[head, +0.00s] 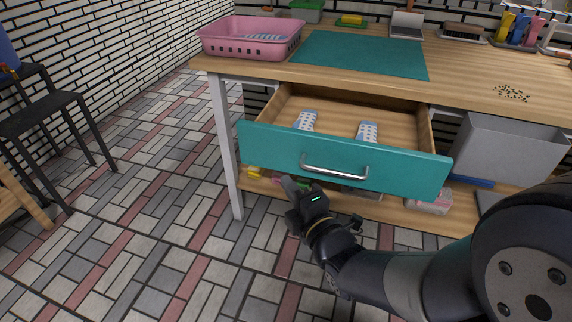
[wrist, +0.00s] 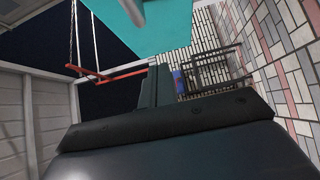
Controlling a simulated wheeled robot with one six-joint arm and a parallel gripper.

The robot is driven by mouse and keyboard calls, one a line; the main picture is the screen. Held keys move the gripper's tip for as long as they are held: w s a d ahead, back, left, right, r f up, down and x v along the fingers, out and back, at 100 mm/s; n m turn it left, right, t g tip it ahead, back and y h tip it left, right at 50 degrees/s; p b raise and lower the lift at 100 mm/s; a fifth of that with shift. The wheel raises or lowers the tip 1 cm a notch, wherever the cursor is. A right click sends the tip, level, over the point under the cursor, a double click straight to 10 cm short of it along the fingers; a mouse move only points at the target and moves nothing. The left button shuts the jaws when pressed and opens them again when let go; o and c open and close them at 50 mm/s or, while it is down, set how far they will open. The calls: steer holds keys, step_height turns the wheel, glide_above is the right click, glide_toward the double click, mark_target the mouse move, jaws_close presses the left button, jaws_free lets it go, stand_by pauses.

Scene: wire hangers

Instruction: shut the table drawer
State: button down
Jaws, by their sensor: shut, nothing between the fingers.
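The table drawer (head: 270,147) is pulled out from under the wooden table (head: 470,73), with a teal front and a silver bar handle (head: 335,172). Two blue-and-white patterned items (head: 306,120) lie inside it. My gripper (head: 284,182) is shut and empty, just below the drawer front and left of the handle. In the head view I cannot tell whether it touches the front. In the wrist view the teal drawer front (wrist: 160,30) shows above the shut fingers (wrist: 157,85), with part of the handle at the top edge.
On the table are a pink basket (head: 250,48), a teal mat (head: 360,54) and a laptop-like item (head: 407,25). A grey bin (head: 505,145) sits under the table at right. The table leg (head: 226,150) stands left of the drawer. A dark chair (head: 45,120) is far left. Tiled floor is clear at lower left.

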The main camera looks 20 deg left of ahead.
mark_target(278, 152)
steer(key=w+a, duration=0.1)
steer(key=w, duration=0.1)
steer(key=w+a, duration=0.1)
steer(key=w, duration=0.1)
steer(key=w+b, duration=0.1)
steer(key=w, duration=0.1)
steer(key=shift+w+a, duration=0.15)
steer(key=shift+a, duration=0.25)
steer(key=shift+w, duration=0.5)
